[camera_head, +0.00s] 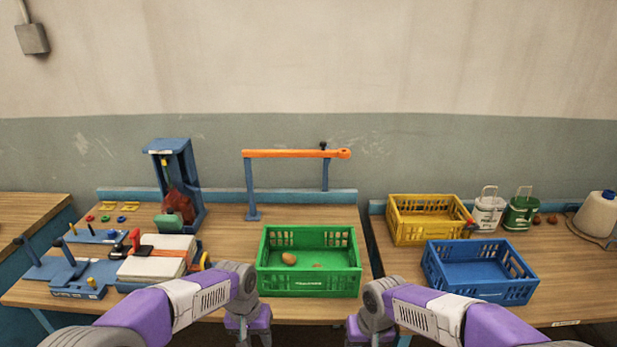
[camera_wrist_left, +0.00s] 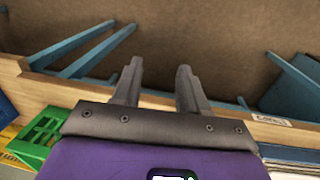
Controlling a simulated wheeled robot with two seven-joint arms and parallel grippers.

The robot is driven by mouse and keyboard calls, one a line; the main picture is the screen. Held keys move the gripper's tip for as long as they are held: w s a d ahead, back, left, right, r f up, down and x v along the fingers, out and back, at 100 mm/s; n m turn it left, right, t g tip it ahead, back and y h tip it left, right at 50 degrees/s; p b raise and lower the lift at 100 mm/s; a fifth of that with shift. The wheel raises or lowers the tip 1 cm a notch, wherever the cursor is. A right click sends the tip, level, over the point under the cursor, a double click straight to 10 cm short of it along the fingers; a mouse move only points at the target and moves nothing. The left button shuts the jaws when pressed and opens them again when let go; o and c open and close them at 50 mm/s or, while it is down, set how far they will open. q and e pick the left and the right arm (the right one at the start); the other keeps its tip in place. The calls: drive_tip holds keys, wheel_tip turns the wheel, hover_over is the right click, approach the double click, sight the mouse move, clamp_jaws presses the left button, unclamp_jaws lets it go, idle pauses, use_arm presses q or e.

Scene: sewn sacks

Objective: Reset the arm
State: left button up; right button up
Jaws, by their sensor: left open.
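My left gripper (camera_head: 248,338) hangs low in front of the table's front edge, below the green crate, in the head view. In the left wrist view my left gripper (camera_wrist_left: 157,85) has its two fingers apart with nothing between them. It points down past the table edge toward the floor. My right gripper (camera_head: 371,341) is at the bottom of the head view, right of the left one. Its fingertips are cut off by the frame, so its jaws cannot be judged.
A green crate (camera_head: 310,283) holding a brown, potato-like item (camera_head: 289,259) stands on the middle table. Yellow (camera_head: 420,232) and blue (camera_head: 480,286) crates stand on the right table. A blue stand (camera_head: 185,165), white block (camera_head: 152,268) and small tools crowd the left. An orange bar (camera_head: 292,154) rises behind.

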use_arm(q)
drive_tip(key=s+d+f+n+h, duration=0.1)
drive_tip(key=s+f, duration=0.3)
drive_tip(key=f, duration=0.5)
drive_tip(key=s+d+f+h, duration=0.1)
drive_tip(key=s+f, duration=0.2)
drive_tip(key=f, duration=0.6)
use_arm(e)
drive_tip(key=s+a+f+y, duration=0.1)
drive_tip(key=s+f, duration=0.2)
drive_tip(key=f, duration=0.6)
drive_tip(key=s+a+f+y, duration=0.1)
drive_tip(key=s+f, duration=0.2)
drive_tip(key=f, duration=0.5)
use_arm(q)
drive_tip(key=s+f+n, duration=0.2)
drive_tip(key=s+f, duration=0.7)
drive_tip(key=s, duration=0.3)
drive_tip(key=shift+s+d+t+h, duration=0.25)
drive_tip(key=shift+s+t+h, duration=0.05)
drive_tip(key=shift+t+h, duration=0.1)
use_arm(e)
drive_tip(key=s+f+m, duration=0.3)
drive_tip(key=s+f, duration=0.7)
drive_tip(key=s, duration=0.1)
drive_tip(key=shift+s+y, duration=0.3)
drive_tip(key=shift+y, duration=0.1)
